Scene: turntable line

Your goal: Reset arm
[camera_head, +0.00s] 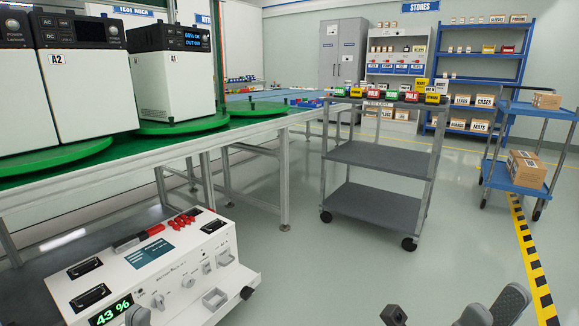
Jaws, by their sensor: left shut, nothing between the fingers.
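A grey tip that appears to be my left gripper (138,316) shows at the bottom edge, in front of the white panel unit (150,262). It is shut with nothing held; most of it is cut off by the frame. At the bottom right, a dark block and grey rounded parts of my right arm (492,309) show. The fingers of my right gripper cannot be made out there, and I cannot tell its opening.
White power units (180,82) stand on green turntables (183,125) at the left. A blue cart (520,178) holds cardboard boxes at the right. The floor between bench and trolley is clear.

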